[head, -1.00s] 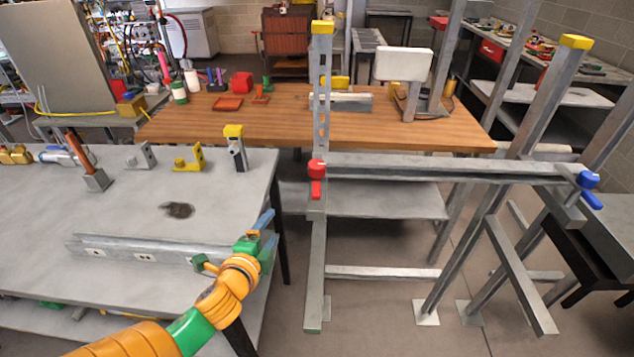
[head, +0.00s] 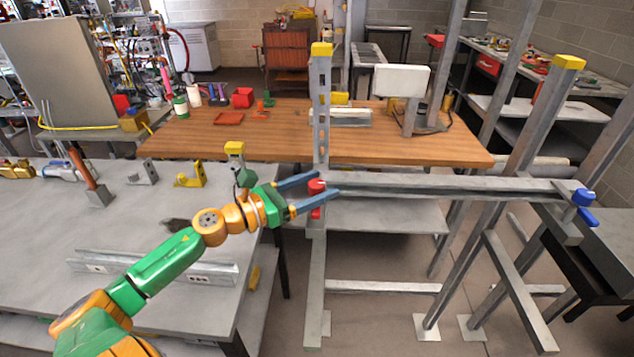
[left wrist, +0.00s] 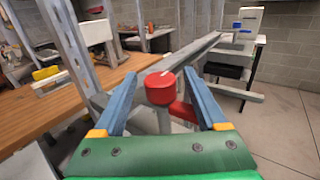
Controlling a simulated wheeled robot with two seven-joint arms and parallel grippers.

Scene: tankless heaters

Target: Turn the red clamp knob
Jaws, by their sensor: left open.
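The red clamp knob (head: 316,187) sits on the left grey upright of the metal frame, where the horizontal bar meets it. My left gripper (head: 322,185) is open, with its blue fingers reaching to either side of the knob. In the left wrist view the knob (left wrist: 160,88) has a round red head and a red lever going down to its right. It lies between the spread fingers (left wrist: 158,95), and neither finger is seen to touch it. In the head view a finger partly covers the knob's lower part. My right gripper is not in view.
The grey frame's horizontal bar (head: 450,185) runs right to a blue knob (head: 582,197). A grey workbench (head: 60,215) with brackets lies under my left arm. A wooden table (head: 400,145) stands behind the frame.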

